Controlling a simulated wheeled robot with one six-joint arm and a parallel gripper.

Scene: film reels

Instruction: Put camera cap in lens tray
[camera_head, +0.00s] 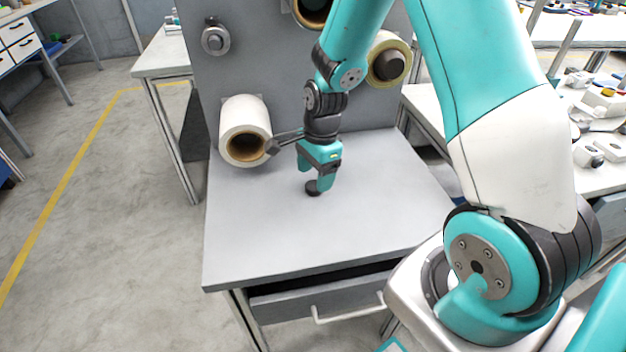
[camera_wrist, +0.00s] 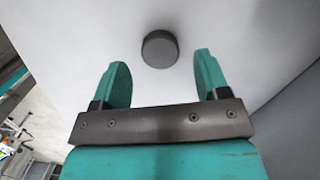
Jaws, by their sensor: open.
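The camera cap (camera_head: 312,190) is a small dark round disc lying on the grey tabletop (camera_head: 300,240). In the wrist view the camera cap (camera_wrist: 160,48) lies on the pale surface, just beyond the fingertips and roughly centred between them. My gripper (camera_head: 316,180) is open and points down close above the cap in the head view. In the wrist view my gripper (camera_wrist: 161,75) has two teal fingers spread apart with nothing between them. I cannot make out a lens tray in either view.
A grey upright panel (camera_head: 290,90) at the back carries a white roll (camera_head: 238,118) and a yellowish roll (camera_head: 402,58). A side table (camera_head: 590,170) at the right holds several small items. The tabletop in front of the gripper is clear, with a drawer (camera_head: 320,300) below its front edge.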

